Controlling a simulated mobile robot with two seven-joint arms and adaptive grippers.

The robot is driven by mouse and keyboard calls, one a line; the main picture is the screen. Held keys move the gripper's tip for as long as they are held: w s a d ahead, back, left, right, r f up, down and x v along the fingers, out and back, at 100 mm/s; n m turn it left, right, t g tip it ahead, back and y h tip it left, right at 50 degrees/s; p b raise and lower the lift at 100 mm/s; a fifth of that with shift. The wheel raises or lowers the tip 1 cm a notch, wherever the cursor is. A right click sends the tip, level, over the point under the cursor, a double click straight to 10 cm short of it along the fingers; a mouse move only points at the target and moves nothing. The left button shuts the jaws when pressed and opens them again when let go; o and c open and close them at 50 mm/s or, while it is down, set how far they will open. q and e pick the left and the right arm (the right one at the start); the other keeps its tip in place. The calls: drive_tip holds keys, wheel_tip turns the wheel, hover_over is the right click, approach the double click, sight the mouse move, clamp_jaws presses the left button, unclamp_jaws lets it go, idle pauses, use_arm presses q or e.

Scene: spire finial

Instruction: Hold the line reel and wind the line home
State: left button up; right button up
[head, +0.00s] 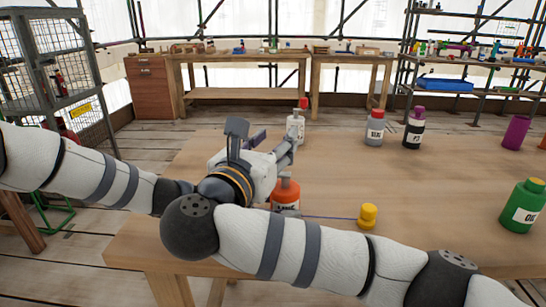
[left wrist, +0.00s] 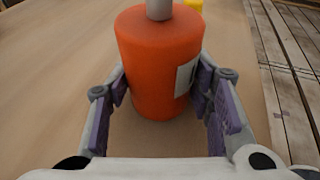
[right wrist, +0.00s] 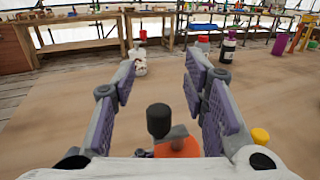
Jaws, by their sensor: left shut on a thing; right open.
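The orange line reel (head: 285,197) stands on the table with a pale label on its side. My left gripper (left wrist: 160,85) is shut on the reel, a finger on each side; in the head view it is largely hidden by my arms. A grey crank with a black knob (right wrist: 158,121) tops the reel in the right wrist view. My right gripper (head: 266,140) is open above the reel, with the knob below and between its fingers, apparently untouched. A blue line (head: 330,217) runs across the table from the reel to a yellow weight (head: 368,215).
A white bottle (head: 295,127) stands just beyond the right gripper. A grey bottle (head: 375,128), a dark bottle (head: 414,130), a purple cylinder (head: 516,132) and a green bottle (head: 523,206) stand to the right. The table middle is clear.

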wheel_tip(320, 180, up, 7)
drive_tip(key=shift+f, duration=0.15)
drive_tip(key=s+a+r+n+t+y, duration=0.25)
drive_tip(key=n+t+y, duration=0.25)
drive_tip(key=n, duration=0.3)
drive_tip(key=s+a+r+n+t+y, duration=0.2)
drive_tip(key=a+r+n+t+y, duration=0.15)
drive_tip(key=n+t, duration=0.35)
drive_tip(key=w+d+f+m+g+y, duration=0.1)
drive_tip(key=d+f+m+g+y, duration=0.65)
drive_tip(key=m+g, duration=0.65)
drive_tip(key=d+f+m+g+y, duration=0.7)
drive_tip(key=d+f+m+g, duration=0.2)
drive_tip(key=m, duration=1)
drive_tip(key=x, duration=1.1)
drive_tip(key=shift+s+a+r, duration=0.1)
drive_tip(key=shift+a, duration=0.1)
